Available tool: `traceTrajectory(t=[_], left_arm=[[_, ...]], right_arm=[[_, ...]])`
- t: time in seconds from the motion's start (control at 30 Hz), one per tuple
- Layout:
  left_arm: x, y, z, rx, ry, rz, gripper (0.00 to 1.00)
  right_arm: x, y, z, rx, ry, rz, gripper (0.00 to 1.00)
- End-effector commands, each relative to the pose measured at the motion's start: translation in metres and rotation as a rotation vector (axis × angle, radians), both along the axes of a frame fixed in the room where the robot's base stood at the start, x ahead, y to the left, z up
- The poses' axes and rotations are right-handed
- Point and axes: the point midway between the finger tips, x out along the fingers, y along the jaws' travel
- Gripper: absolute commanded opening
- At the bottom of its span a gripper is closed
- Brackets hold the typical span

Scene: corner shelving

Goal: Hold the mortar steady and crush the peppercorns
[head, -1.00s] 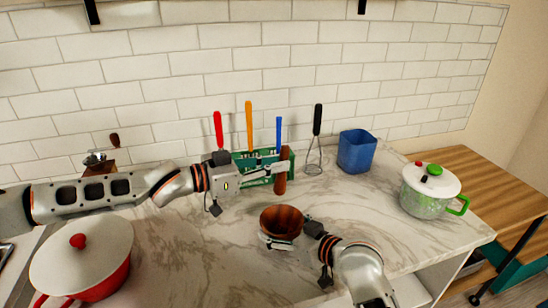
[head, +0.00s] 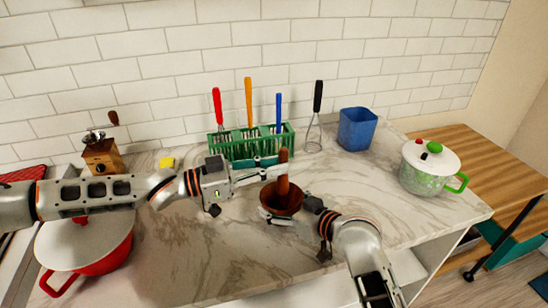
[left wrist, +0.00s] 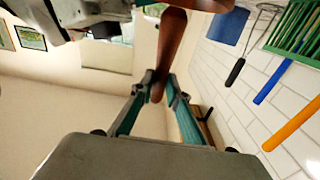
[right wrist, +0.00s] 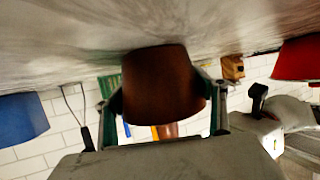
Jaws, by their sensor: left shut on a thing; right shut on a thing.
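The brown wooden mortar (head: 279,207) stands on the marble counter, and fills the middle of the right wrist view (right wrist: 160,85). My right gripper (head: 282,217) is shut around its sides from the front. The reddish-brown pestle (head: 283,183) is upright, with its lower end inside the mortar's mouth. My left gripper (head: 282,165) is shut on the pestle's upper part, above the mortar. The pestle also shows between the fingers in the left wrist view (left wrist: 168,50). Whether it touches the bottom is hidden, and no peppercorns can be made out.
A green rack (head: 232,148) with colored utensils stands behind the mortar, near a whisk (head: 315,135) and a blue container (head: 357,128). A white-green pot (head: 428,170) is right, a red pot (head: 90,245) and a grinder (head: 102,157) left. The front-middle counter is clear.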

Motion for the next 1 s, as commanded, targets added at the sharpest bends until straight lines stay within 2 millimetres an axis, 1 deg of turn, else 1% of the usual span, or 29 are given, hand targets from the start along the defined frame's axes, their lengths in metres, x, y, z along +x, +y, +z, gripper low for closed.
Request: traceTrajectory(t=[0.2,0.4,0.63,1.0], left_arm=[[0.0,0.0,-0.018,0.001,0.001,0.0,0.0],[0.0,0.0,-0.031,-0.001,0.002,0.0,0.0],[0.0,0.0,-0.037,-0.001,0.0,-0.001,0.0],[0.0,0.0,-0.038,0.0,0.0,-0.001,0.0]], right_arm=[[0.0,0.0,0.0,0.0,-0.001,-0.001,0.46],[0.0,0.0,0.001,0.0,-0.001,-0.001,0.46],[0.0,0.0,0.001,0.0,-0.001,-0.001,0.46],[0.0,0.0,0.001,0.0,-0.001,-0.001,0.46]])
